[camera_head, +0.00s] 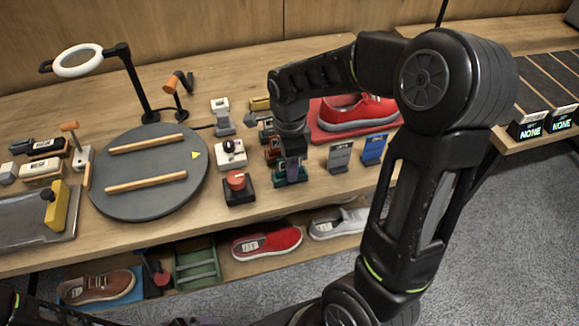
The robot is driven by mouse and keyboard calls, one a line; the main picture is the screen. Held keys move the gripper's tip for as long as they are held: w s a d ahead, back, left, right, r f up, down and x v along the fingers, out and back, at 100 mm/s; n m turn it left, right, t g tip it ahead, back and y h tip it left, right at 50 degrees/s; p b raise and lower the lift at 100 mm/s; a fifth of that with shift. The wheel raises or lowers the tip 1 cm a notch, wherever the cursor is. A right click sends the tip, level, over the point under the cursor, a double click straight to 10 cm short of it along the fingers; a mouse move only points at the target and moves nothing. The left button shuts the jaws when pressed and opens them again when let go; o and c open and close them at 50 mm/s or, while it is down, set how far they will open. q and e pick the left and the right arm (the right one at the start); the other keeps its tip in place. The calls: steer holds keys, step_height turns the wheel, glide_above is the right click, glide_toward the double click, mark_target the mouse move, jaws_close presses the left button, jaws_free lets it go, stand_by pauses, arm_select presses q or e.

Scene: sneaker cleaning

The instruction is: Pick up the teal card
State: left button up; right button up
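A small teal piece (281,182), which looks like the teal card or its holder, is on the wooden workbench right of the red-topped button box. My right arm reaches down from the upper right, and its gripper (293,168) points down right at the teal piece, covering part of it. The fingers are dark and small here, so I cannot tell whether they are apart, closed or touching the card. My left gripper is not in view.
A grey card stand (340,156) and a blue one (374,149) are to the right. A red sneaker (356,112) on a red mat is behind them. The red-topped button box (238,188) and a round grey turntable (150,195) are to the left.

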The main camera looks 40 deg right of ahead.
steer(key=shift+c, duration=0.5)
jaws_close()
